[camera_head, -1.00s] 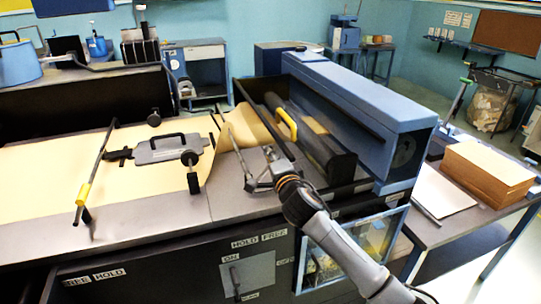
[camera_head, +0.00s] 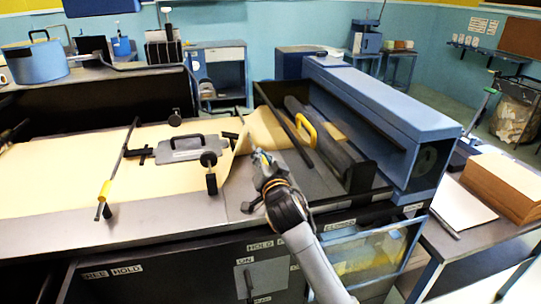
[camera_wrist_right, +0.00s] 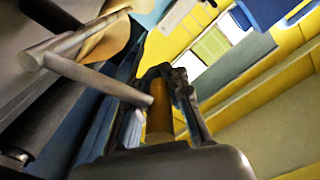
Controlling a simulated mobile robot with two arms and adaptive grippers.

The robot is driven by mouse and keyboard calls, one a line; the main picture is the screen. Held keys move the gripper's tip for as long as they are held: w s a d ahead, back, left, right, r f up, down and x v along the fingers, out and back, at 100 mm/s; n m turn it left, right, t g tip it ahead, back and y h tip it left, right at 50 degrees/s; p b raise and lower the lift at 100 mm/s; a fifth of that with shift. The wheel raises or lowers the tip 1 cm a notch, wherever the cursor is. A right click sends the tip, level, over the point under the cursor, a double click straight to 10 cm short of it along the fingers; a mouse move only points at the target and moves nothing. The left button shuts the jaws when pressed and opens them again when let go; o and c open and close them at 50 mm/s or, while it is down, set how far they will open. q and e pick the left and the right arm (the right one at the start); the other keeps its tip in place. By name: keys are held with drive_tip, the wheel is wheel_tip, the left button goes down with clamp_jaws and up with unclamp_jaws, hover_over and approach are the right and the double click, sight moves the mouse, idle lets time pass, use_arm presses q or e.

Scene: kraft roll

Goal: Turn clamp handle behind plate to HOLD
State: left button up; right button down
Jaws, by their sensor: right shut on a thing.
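My right gripper (camera_head: 262,158) is over the machine bed, beside the raised edge of the kraft paper (camera_head: 262,128). In the right wrist view its fingers (camera_wrist_right: 175,85) are closed around a yellow-brown cylindrical grip (camera_wrist_right: 159,122). A grey rod (camera_wrist_right: 105,84) runs from near that grip to a thicker crossbar (camera_wrist_right: 75,42), so it looks like the clamp handle. In the head view my gripper and wrist hide most of this handle. A grey plate (camera_head: 186,148) with a black handle lies on the paper to the left. HOLD and partly covered FREE labels (camera_head: 262,245) are on the front edge.
Another lever with a yellow grip (camera_head: 104,190) stands at the left, above other FREE and HOLD labels (camera_head: 112,272). A black post with a round knob (camera_head: 209,160) stands beside the plate. The blue roll housing (camera_head: 385,100) and a yellow handle (camera_head: 306,131) are to the right.

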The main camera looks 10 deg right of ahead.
drive_tip(key=a+f+n, duration=0.1)
drive_tip(key=n, duration=0.1)
drive_tip(key=a+f+n, duration=0.1)
drive_tip(key=a+n, duration=0.1)
drive_tip(key=shift+s+f, duration=0.1)
drive_tip(key=shift+f, duration=0.1)
idle(0.6)
drive_tip(key=c, duration=1.3)
unclamp_jaws()
drive_tip(key=shift+a, duration=0.2)
drive_tip(key=shift+o, duration=0.2)
drive_tip(key=shift+d, duration=0.2)
drive_tip(key=s, duration=1.2)
drive_tip(key=shift+s+d+r, duration=0.25)
drive_tip(key=shift+s+r, duration=0.15)
drive_tip(key=shift+r, duration=0.05)
